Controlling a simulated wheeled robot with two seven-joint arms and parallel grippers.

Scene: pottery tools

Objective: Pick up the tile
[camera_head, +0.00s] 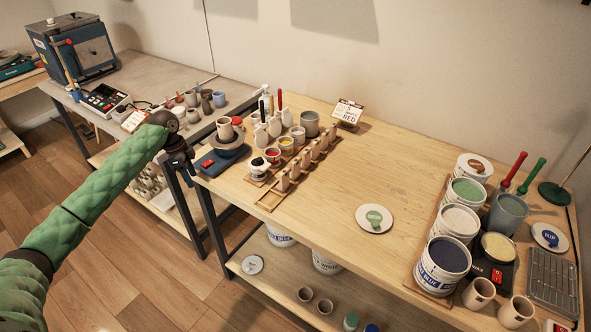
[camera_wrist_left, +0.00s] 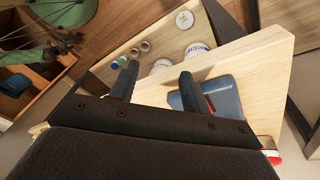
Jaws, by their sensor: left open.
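Several pale upright tiles stand in a wooden rack (camera_head: 271,200) on the wooden table. A round white disc with a green patch (camera_head: 375,218) lies flat on the table. Other round discs have a brown patch (camera_head: 474,167) and a blue patch (camera_head: 550,237). I cannot tell which piece is the task's tile. My left gripper (camera_head: 187,174) is at the table's left corner, beside the blue device (camera_head: 220,160) and apart from the rack and discs. My right gripper is out of view.
Pots, brushes and paint cups crowd the table behind the rack. Glaze buckets (camera_head: 450,257) and mugs (camera_head: 478,293) fill the right end. A lower shelf (camera_head: 290,283) holds buckets, cups and a white disc (camera_head: 252,265).

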